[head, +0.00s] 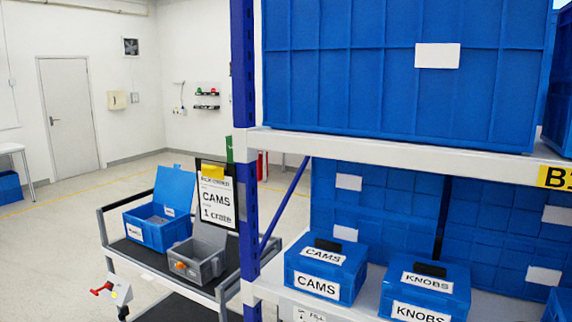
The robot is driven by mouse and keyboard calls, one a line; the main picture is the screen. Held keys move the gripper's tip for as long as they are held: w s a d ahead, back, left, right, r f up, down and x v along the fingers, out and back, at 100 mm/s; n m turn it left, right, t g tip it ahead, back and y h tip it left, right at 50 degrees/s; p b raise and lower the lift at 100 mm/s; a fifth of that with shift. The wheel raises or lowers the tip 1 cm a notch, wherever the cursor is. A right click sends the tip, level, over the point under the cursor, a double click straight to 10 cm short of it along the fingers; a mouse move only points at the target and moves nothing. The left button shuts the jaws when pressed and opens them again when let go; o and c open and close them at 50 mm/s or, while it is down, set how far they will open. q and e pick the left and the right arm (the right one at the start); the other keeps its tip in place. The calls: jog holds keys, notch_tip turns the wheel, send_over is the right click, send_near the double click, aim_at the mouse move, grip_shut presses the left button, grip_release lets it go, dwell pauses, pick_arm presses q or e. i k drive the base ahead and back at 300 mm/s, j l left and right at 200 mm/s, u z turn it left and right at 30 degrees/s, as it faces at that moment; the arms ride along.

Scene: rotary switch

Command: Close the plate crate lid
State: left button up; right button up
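A blue crate (147,238) stands on the cart at the left. Its lid (175,187) is up and open, leaning back, and grey contents show inside. It has a white label, too small to read for sure. In front and to the right stands a smaller grey crate (196,268) with an orange spot on its front. Its grey lid (209,240) is also raised. I cannot tell from the labels which is the plate crate. Neither of my grippers is in view.
The cart (160,265) stands beside a shelf rack with a blue upright (243,100). A sign reading CAMS 1 crate (217,205) stands behind the grey crate. Closed blue boxes marked CAMS (325,268) and KNOBS (428,290) sit on the shelf.

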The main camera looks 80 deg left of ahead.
aim_at(174, 187)
jog(key=j+u, duration=0.1)
jog(key=u, duration=0.35)
jog(key=j+u, duration=0.2)
jog(key=u, duration=0.25)
jog(key=j+u, duration=0.15)
jog(key=u, duration=0.3)
jog(key=j+u, duration=0.15)
jog(key=u, duration=0.25)
jog(key=j+u, duration=0.15)
jog(key=u, duration=0.3)
jog(key=j+u, duration=0.1)
jog(key=u, duration=0.35)
jog(key=i, duration=0.05)
